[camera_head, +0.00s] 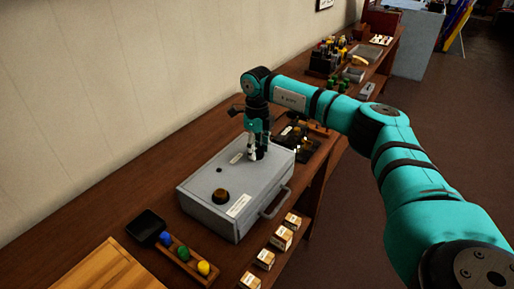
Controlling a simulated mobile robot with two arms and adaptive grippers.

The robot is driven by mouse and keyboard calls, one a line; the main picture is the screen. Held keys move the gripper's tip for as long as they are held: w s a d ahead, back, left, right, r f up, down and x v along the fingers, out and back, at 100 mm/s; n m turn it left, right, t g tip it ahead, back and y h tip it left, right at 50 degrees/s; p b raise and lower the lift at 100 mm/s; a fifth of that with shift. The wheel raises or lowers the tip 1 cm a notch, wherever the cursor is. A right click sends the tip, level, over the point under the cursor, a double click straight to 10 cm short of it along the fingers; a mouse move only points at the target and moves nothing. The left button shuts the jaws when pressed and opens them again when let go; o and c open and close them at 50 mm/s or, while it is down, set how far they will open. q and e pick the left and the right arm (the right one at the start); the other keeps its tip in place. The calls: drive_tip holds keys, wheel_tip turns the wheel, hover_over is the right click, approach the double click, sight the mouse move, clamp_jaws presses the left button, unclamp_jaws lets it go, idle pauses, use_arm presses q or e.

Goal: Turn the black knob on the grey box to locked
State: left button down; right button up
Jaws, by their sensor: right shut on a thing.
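The grey box (202,212) sits on the long wooden table, with a handle (276,203) on its right side. A dark brown round knob (220,197) stands on its top near the front, with a pale label beside it and a small dark dot behind it. My right gripper (255,155) points down at the far part of the box top. It is shut on the black knob, which the fingers mostly hide, so I cannot tell which way it is turned. My left gripper is not in view.
A black tray (147,225) and a wooden rack (185,263) with blue, green and yellow pieces stand in front of the box. Several small labelled blocks (281,239) line the table's right edge. Dark items lie behind the box, close to my gripper. The wall is at the left.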

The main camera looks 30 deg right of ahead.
sight(257, 149)
drive_tip(key=n, duration=0.4)
drive_tip(key=shift+n, duration=0.3)
drive_tip(key=shift+r+n, duration=0.1)
drive_tip(key=shift+n, duration=1.8)
drive_tip(key=o, duration=1.2)
drive_tip(key=shift+r, duration=0.15)
wheel_tip(257, 149, up, 12)
drive_tip(key=shift+f, duration=0.2)
drive_tip(key=shift+f, duration=0.1)
